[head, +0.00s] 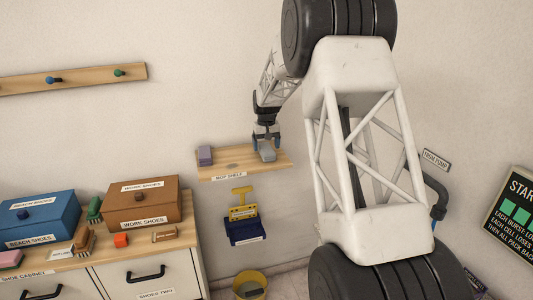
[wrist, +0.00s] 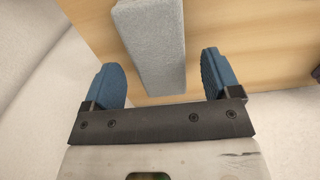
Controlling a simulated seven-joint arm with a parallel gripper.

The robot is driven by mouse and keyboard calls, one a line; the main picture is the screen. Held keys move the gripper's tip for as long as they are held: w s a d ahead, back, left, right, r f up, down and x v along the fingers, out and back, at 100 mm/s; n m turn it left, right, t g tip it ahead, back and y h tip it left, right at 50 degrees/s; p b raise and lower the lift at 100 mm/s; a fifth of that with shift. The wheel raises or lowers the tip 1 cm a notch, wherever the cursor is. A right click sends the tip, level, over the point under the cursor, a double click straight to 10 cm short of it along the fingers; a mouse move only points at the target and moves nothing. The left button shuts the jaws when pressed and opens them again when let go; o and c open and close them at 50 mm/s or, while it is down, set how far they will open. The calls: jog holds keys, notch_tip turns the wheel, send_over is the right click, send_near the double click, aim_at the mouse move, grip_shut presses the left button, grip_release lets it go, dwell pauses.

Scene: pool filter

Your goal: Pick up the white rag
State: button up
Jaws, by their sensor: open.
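A pale grey, block-shaped piece (head: 267,153) lies on the wooden shelf (head: 230,165) labelled "MOP SHELF". It is the nearest match to the white rag, but I cannot tell for sure that it is cloth. My gripper (head: 265,137) is over this piece at the shelf. In the wrist view the pale grey piece (wrist: 152,45) runs between the blue fingers of my gripper (wrist: 160,75). The piece's far end is cut off by the top of the wrist view.
A purple-grey block (head: 205,155) sits at the shelf's left end. A yellow and blue item (head: 243,212) hangs below, above a yellow bucket (head: 262,277). At left, a cabinet (head: 185,258) holds a blue box (head: 40,220), a brown box (head: 142,205) and brushes.

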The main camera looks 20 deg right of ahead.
jog(key=shift+f, duration=1.2)
jog(key=c, duration=1)
jog(key=shift+r, duration=0.1)
jog(key=shift+r, duration=0.7)
jog(key=shift+s+r, duration=0.2)
jog(key=shift+r, duration=0.35)
jog(key=shift+s+r, duration=0.2)
jog(key=shift+r, duration=0.3)
jog(key=s+a+r, duration=0.1)
jog(key=s+a, duration=0.1)
jog(key=s, duration=1.3)
jog(key=shift+r, duration=0.15)
